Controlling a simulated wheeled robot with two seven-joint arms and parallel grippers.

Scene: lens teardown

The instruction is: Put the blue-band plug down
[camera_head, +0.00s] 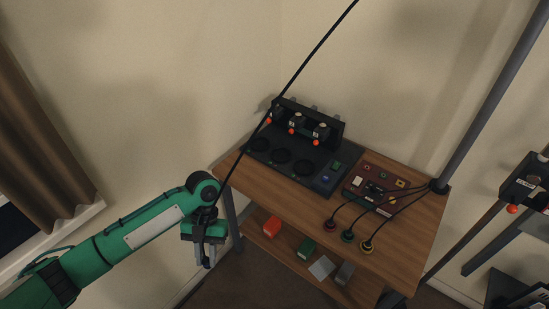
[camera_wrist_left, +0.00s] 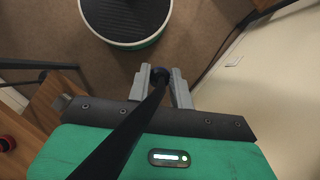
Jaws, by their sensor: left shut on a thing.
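My left gripper (camera_head: 206,256) hangs in the air left of the wooden table and points down. In the left wrist view its grey fingers (camera_wrist_left: 166,88) are shut around the dark rounded end of a long black rod or cable (camera_wrist_left: 135,125). In the head view this black line (camera_head: 315,51) runs from the gripper up to the top edge. Three cabled plugs, red (camera_head: 331,226), green (camera_head: 347,237) and yellow (camera_head: 367,247), are at the table's front edge. My right gripper is out of view.
The wooden table (camera_head: 415,222) carries a black panel (camera_head: 325,187) with round recesses and a dark red box (camera_head: 400,184). A grey post (camera_head: 489,103) stands right. A round black-topped thing (camera_wrist_left: 125,15) is on the floor.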

